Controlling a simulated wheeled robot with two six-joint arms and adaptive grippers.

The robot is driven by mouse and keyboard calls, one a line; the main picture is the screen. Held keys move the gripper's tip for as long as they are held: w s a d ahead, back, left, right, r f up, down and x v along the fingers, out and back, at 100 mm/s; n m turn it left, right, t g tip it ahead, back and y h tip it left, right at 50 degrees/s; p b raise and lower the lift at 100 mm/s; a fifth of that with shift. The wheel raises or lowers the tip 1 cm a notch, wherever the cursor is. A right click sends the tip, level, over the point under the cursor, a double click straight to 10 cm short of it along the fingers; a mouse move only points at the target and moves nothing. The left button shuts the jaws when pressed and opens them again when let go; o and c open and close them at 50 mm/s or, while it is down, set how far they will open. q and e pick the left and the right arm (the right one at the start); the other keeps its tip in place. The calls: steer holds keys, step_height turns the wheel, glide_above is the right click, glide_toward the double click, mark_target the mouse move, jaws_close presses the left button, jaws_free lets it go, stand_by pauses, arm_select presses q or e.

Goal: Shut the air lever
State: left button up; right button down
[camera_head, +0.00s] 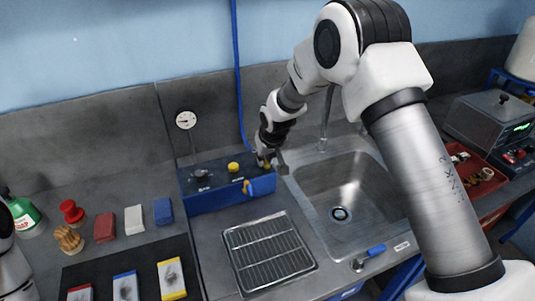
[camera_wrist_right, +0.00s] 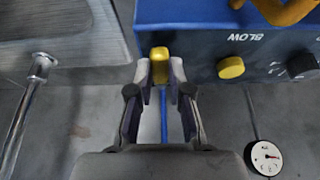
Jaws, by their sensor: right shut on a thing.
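The blue air box (camera_head: 215,194) stands on the bench against the back wall; it also shows in the wrist view (camera_wrist_right: 190,14). The yellow air lever (camera_wrist_right: 159,54) is at the box's end by the sink, where the blue hose (camera_wrist_right: 163,115) comes in. My right gripper (camera_wrist_right: 160,68) is shut on the lever, one finger on each side of it. In the head view my right gripper (camera_head: 270,163) is at the box's right back corner and hides most of the lever. My left gripper is out of view.
A yellow knob (camera_head: 233,167), a black knob (camera_head: 201,175) and a gauge (camera_head: 186,120) are left of my right gripper. A blue tool (camera_head: 264,186) hangs at the box's front. The sink (camera_head: 365,211) with its tap (camera_head: 325,118) is at the right; a wire rack (camera_head: 268,253) lies in front.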

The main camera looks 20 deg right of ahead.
steer(key=shift+s+f, duration=0.3)
steer(key=shift+f, duration=0.1)
steer(key=c, duration=1.4)
jaws_free()
steer(key=shift+c, duration=0.2)
steer(key=o, duration=0.4)
steer(key=shift+c, duration=0.2)
steer(key=shift+w+r, duration=0.15)
steer(key=shift+w, duration=0.05)
steer(key=shift+r, duration=0.1)
steer(key=v, duration=1.1)
steer(key=shift+r, duration=0.4)
steer(key=shift+s+a+r, duration=0.1)
